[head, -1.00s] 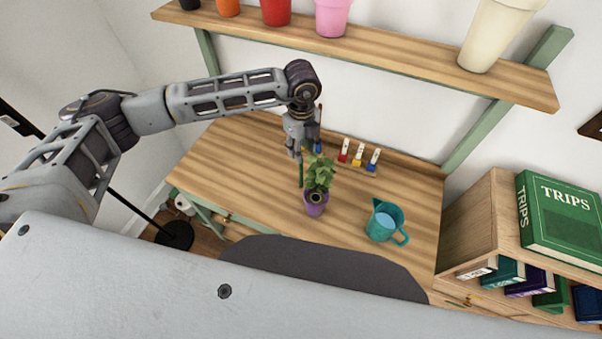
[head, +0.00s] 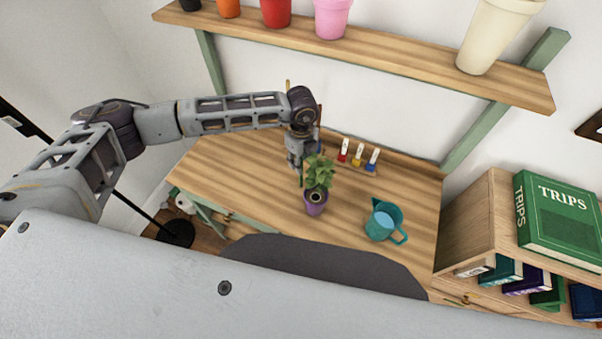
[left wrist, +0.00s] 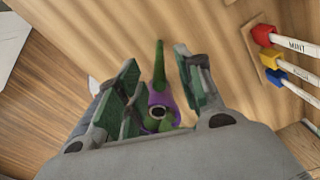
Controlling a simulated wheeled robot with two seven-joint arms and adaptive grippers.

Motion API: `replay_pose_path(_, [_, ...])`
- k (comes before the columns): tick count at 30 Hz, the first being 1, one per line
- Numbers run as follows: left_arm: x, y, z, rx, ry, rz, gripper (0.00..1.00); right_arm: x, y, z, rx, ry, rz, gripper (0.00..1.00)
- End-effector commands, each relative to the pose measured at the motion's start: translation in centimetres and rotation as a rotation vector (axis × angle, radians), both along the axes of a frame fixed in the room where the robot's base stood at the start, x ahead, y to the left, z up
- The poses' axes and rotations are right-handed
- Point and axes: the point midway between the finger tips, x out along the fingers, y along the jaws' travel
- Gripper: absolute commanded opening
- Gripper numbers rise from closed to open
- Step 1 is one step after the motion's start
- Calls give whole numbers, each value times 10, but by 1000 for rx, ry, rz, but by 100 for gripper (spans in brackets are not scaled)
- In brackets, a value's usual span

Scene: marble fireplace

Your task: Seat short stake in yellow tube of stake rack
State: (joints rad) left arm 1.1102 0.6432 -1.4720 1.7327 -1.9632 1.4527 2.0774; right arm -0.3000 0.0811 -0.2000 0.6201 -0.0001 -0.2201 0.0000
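My left gripper (head: 296,168) is open over the table, just left of and behind the potted plant. In the left wrist view its fingers (left wrist: 158,85) stand apart with green inner pads. The stake rack (left wrist: 249,42) has a red tube (head: 343,158), a yellow tube (head: 356,162) and a blue tube (head: 370,167). White labelled stakes rise from all three; one reads MINT in the left wrist view. I cannot tell which is the short stake. My right gripper is out of view.
A leafy plant in a purple pot (head: 315,208) stands near the gripper. A teal watering can (head: 384,222) is to its right. A shelf of pots (head: 400,53) hangs above; a bookcase (head: 478,205) stands right. The table's left half looks clear.

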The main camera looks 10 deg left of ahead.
Motion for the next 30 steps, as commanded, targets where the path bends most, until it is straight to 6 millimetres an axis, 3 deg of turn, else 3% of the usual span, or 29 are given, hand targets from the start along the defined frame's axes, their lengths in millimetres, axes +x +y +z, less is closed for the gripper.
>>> replay_pose_path(16, [1,2,-47,2,1,0,37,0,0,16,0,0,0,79])
replay_pose_path(30, [1,2,-50,1,1,0,37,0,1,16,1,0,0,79])
